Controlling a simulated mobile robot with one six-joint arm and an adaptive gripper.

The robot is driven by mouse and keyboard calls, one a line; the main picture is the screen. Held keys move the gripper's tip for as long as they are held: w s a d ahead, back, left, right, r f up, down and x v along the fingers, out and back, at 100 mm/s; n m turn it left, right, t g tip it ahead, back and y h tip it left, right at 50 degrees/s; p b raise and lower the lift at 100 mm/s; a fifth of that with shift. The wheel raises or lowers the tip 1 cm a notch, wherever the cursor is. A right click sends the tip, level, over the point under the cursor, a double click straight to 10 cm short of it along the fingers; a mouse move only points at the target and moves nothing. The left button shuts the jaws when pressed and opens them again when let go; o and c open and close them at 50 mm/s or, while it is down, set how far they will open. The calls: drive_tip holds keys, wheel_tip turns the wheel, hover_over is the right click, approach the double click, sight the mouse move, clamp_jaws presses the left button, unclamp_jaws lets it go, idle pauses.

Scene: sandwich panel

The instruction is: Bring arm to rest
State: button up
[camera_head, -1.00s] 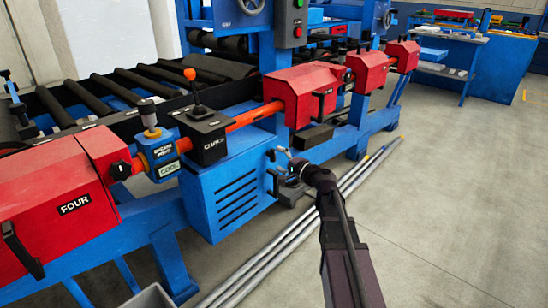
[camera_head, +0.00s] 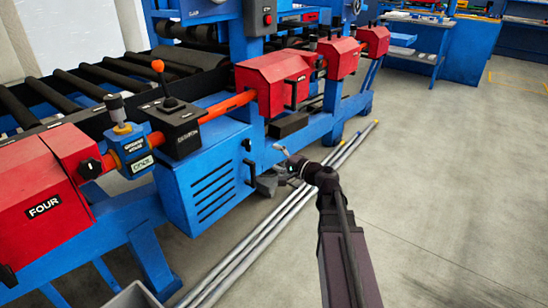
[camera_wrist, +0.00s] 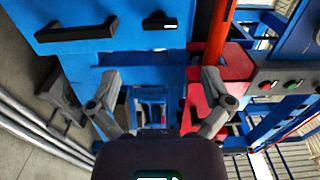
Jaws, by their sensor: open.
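My arm reaches up from the bottom right of the head view, in front of the blue and red machine. My gripper shows at the arm's end in the head view (camera_head: 283,157), small and partly hidden by my own wrist. In the wrist view my gripper (camera_wrist: 162,132) is open, its two grey fingers spread apart with nothing between them. It points toward the blue frame of the machine (camera_wrist: 110,60) and appears apart from it.
Red boxes (camera_head: 272,86), one marked FOUR (camera_head: 45,200), line an orange bar along the machine. A lever with an orange knob (camera_head: 158,66) stands on a black box. Grey pipes (camera_head: 262,232) lie on the floor. Open floor (camera_head: 455,190) extends to the right.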

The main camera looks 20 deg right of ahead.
drive_tip(key=s+a+f+n+g+h+p, duration=0.1)
drive_tip(key=s+a+f+n+g+p, duration=0.1)
drive_tip(key=s+a+f+n+g, duration=0.55)
drive_tip(key=s+f+n+g+h+p, duration=0.3)
drive_tip(key=s+f+g+h, duration=0.35)
drive_tip(key=s+h, duration=0.45)
wheel_tip(320, 180, up, 38)
drive_tip(key=y+p, duration=0.1)
drive_tip(key=p, duration=3.6)
drive_tip(key=shift+s+d+g+p, duration=0.3)
drive_tip(key=shift+s, duration=0.1)
